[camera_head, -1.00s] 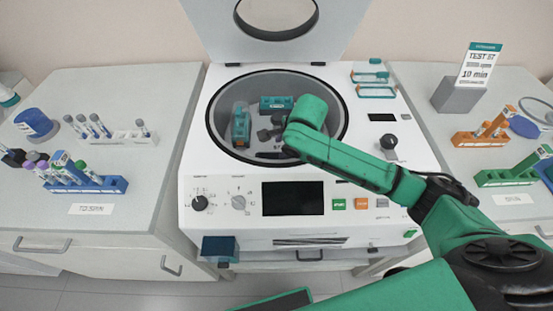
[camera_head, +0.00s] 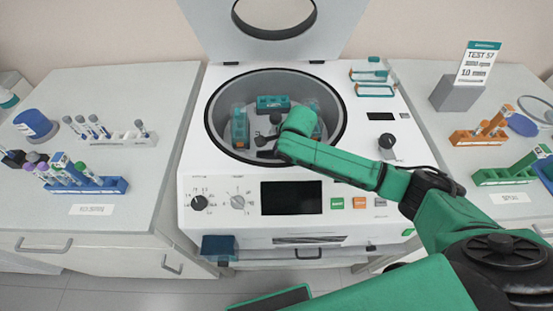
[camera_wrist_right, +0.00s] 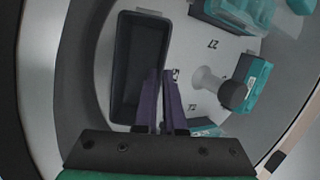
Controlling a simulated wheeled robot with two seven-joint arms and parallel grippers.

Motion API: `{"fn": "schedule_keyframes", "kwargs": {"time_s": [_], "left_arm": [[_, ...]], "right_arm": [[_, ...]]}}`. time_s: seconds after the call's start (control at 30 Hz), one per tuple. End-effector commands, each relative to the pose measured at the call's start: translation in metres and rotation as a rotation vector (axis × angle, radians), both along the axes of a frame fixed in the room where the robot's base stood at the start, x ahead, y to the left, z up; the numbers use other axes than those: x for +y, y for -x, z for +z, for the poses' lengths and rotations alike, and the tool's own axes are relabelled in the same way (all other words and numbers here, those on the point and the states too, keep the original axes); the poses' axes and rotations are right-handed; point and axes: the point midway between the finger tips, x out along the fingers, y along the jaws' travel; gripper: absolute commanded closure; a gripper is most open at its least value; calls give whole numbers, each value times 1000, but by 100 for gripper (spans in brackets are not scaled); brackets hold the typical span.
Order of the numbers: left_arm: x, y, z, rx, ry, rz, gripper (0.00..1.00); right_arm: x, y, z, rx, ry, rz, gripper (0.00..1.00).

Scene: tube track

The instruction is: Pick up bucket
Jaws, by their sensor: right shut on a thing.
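The centrifuge (camera_head: 300,225) stands open in the head view, its lid raised. In its bowl, teal buckets show at the left (camera_head: 239,130), back (camera_head: 273,103) and right (camera_head: 319,128), the last partly behind my arm. My right gripper (camera_wrist_right: 164,98) reaches into the bowl; its fingertips are hidden in the head view. In the right wrist view it is shut on the near side wall of a dark, empty-looking bucket (camera_wrist_right: 138,62). Teal buckets (camera_wrist_right: 253,86) and the rotor hub (camera_wrist_right: 233,94) lie to the right there. My left gripper is not in view.
Teal lids or frames (camera_head: 376,90) lie on the centrifuge's right top. Tube racks stand on the left counter, a blue one (camera_head: 95,186) in front. Orange (camera_head: 478,138) and green (camera_head: 510,176) racks and a sign (camera_head: 479,62) stand on the right counter. The bowl wall surrounds the gripper.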

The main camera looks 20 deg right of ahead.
Motion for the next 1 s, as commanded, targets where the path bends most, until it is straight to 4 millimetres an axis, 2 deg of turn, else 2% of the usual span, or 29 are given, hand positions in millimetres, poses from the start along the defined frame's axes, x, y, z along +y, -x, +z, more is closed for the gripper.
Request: {"fn": "schedule_keyframes", "kwargs": {"time_s": [0.03,0.27,0.47,0.67,0.9,1.0], "left_arm": [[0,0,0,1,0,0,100],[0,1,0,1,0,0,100],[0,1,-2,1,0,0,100],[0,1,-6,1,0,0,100],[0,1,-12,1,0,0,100],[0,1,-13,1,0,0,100]], "right_arm": [[5,3,-2,9,-7,10,100],[6,4,0,11,-8,12,100],[6,4,26,9,-10,11,100],[5,2,79,3,-9,10,100],[4,1,154,-1,-8,7,100],[3,1,178,0,-7,7,100]]}}
